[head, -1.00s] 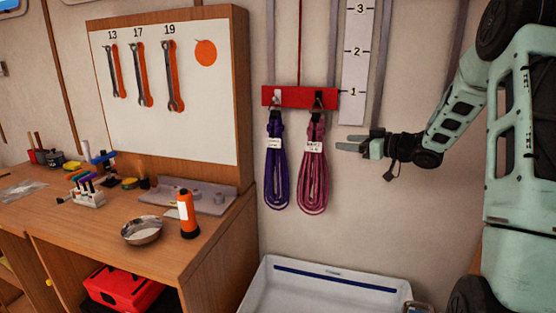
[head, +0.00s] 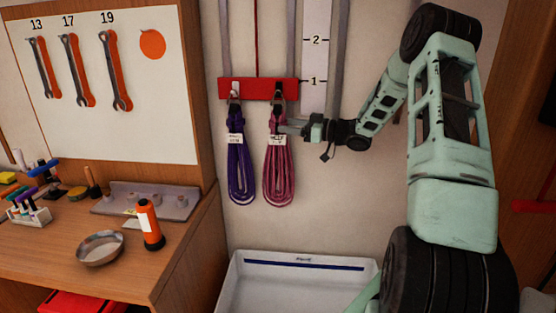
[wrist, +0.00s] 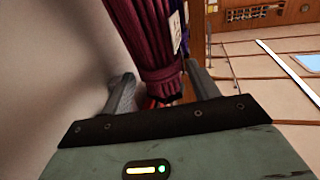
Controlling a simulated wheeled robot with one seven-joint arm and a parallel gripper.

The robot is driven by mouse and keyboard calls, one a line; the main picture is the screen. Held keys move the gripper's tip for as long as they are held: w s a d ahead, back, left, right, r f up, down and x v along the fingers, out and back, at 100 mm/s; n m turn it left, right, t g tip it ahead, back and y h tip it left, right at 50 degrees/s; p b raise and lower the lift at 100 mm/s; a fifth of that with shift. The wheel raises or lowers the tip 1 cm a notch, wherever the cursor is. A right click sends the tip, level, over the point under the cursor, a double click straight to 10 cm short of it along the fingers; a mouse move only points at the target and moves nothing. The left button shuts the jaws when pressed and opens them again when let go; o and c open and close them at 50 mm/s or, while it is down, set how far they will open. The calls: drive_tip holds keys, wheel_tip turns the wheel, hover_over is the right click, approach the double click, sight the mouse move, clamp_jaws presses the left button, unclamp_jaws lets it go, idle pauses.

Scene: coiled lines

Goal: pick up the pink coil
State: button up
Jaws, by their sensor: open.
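The pink coil (head: 278,175) hangs from a hook on the red rail (head: 258,89), with a white label near its top. My gripper (head: 287,126) is level with the coil's upper part, coming in from the right. In the wrist view, my gripper (wrist: 161,88) is open, one finger on each side of the pink coil (wrist: 150,40). The strands run down between the fingers. Whether a finger touches them I cannot tell. The fingertips partly overlap the coil in the head view.
A purple coil (head: 240,170) hangs close to the left of the pink one. A white bin (head: 300,280) with a blue stripe stands below. A workbench (head: 180,250) with an orange flashlight (head: 149,225) and a metal bowl (head: 100,248) is at left.

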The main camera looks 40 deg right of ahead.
sight(274, 122)
drive_tip(key=shift+p+x, duration=1.15)
drive_tip(key=shift+x, duration=1.85)
drive_tip(key=c, duration=1.2)
drive_tip(key=shift+r, duration=0.1)
clamp_jaws()
drive_tip(key=shift+r, duration=0.15)
